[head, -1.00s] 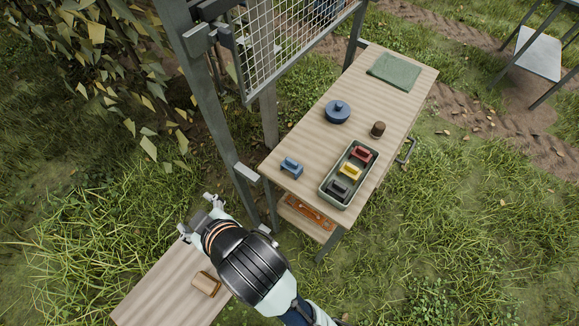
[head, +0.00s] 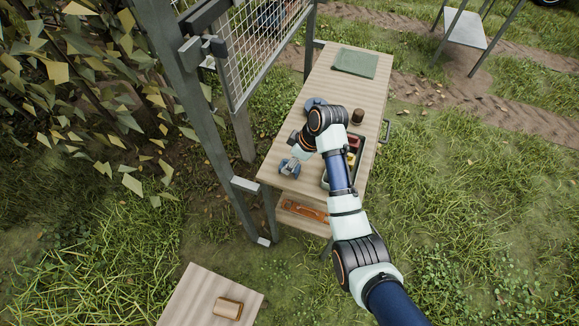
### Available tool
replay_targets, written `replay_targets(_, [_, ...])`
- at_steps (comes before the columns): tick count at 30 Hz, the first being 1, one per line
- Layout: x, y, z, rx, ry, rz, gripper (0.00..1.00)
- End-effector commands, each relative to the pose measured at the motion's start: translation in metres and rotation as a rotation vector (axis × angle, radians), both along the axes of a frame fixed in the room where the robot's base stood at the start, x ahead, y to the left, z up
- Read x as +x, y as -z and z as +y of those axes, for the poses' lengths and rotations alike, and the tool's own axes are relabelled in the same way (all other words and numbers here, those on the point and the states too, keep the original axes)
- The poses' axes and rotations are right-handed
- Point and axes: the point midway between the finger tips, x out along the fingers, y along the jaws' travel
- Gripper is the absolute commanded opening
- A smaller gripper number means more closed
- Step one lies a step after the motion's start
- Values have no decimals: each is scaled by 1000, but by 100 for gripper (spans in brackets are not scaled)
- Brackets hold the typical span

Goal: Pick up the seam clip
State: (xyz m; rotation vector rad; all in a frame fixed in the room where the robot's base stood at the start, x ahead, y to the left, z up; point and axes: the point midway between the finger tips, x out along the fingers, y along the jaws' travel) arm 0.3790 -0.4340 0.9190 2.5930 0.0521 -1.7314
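A blue clip-like block (head: 289,170) sits on the wooden table, near its front left edge. It may be the seam clip; no label shows. My gripper (head: 294,161) is right at this blue block, over its upper side, and partly covers it. The fingers are too small to tell whether they are open or touching it. Similar red (head: 354,142) and yellow (head: 350,157) blocks lie in a green tray (head: 362,146), largely hidden behind my arm.
A dark blue lidded pot (head: 314,103) is partly hidden by my arm. A brown cup (head: 357,116) and folded green cloth (head: 354,62) stand farther back. An orange item (head: 305,210) lies on the shelf below. A metal post and mesh frame (head: 190,110) rise at left. A brown block (head: 228,308) lies on the near table.

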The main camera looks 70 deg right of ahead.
Motion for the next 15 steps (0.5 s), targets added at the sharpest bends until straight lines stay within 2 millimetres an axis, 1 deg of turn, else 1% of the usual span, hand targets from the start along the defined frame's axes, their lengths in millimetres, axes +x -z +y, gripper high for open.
replay_targets(1, [3,14,1,3,-1,2,71])
replay_targets(3, [7,27,0,2,-2,1,71])
replay_targets(6, [13,38,0,1,-2,1,71])
replay_targets(9, [15,42,0,0,-1,1,71])
replay_targets(14, [15,41,0,0,0,1,71])
replay_targets(15, [15,41,0,0,0,1,68])
